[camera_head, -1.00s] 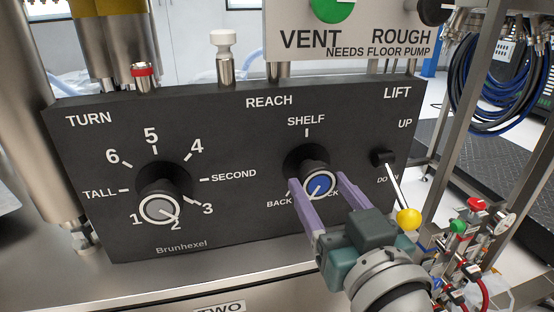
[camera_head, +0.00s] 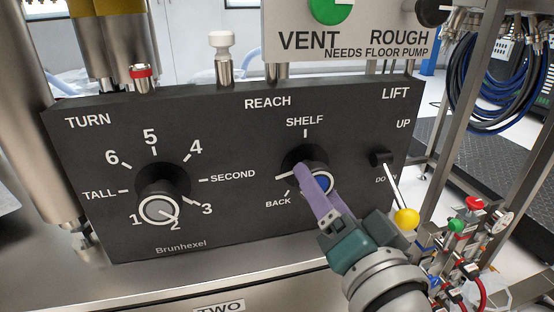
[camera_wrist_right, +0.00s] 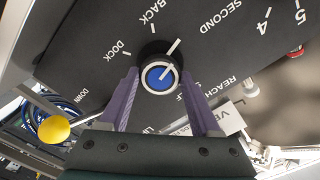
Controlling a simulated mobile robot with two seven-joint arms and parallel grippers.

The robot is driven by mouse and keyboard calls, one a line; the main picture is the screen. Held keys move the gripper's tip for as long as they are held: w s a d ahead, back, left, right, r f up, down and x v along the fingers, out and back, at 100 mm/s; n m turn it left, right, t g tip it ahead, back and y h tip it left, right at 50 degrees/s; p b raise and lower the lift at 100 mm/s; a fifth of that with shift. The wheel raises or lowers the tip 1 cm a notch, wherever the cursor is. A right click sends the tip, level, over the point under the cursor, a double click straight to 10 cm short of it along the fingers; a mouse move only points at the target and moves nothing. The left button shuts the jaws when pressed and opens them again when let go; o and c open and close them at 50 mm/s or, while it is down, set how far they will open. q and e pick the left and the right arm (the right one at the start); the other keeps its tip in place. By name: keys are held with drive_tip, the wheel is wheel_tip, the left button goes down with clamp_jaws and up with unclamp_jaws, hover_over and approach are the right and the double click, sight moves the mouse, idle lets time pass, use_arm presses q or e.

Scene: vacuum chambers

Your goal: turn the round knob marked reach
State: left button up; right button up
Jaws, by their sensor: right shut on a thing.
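The round knob under REACH (camera_head: 324,183) has a blue cap and a pale ring on a black panel (camera_head: 235,130). My right gripper (camera_head: 315,176) is shut on it, with one purple finger covering part of the cap. In the right wrist view the knob (camera_wrist_right: 159,76) sits between the two purple fingers (camera_wrist_right: 158,82). Its white pointer there lies up and to the right, past the BACK mark. In the head view the pointer shows to the left, between BACK and SHELF. The DOCK label is hidden by the gripper in the head view. My left gripper is not in view.
The TURN knob (camera_head: 159,208) is left on the same panel. The LIFT lever with a yellow ball (camera_head: 406,218) stands close to the right of my right gripper. A VENT/ROUGH sign plate (camera_head: 350,40) is above. Valves and hoses (camera_head: 470,230) are at lower right.

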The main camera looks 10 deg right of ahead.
drive_tip(key=m+b, duration=0.4)
drive_tip(key=m, duration=1.6)
idle(0.4)
drive_tip(key=o, duration=1.4)
